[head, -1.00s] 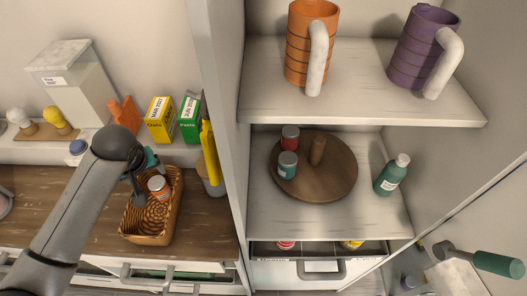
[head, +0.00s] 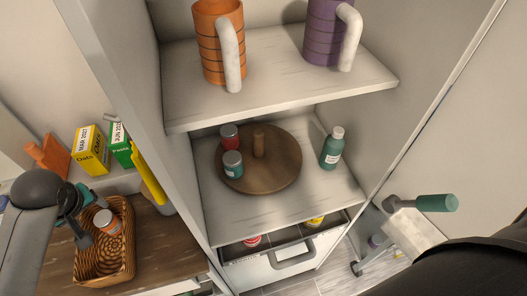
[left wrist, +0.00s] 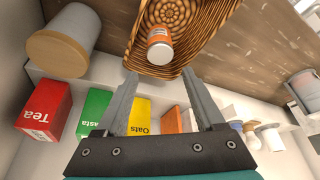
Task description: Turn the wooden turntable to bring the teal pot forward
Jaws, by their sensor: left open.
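The teal pot (head: 233,165) has a grey lid and stands at the turntable's front left. A red pot (head: 229,138) stands just behind it. My left gripper (head: 82,228) is open, well left of the cabinet and near the wicker basket. In the left wrist view my left gripper (left wrist: 160,74) is empty, its fingers apart below the basket's rim. My right gripper is not in view.
The wicker basket (head: 104,262) holds an orange-labelled jar (head: 108,222). A teal bottle (head: 331,148) stands right of the turntable. Orange (head: 220,45) and purple (head: 325,35) mugs stand on the shelf above. The cabinet's left side panel (head: 140,100) separates my left gripper from the turntable.

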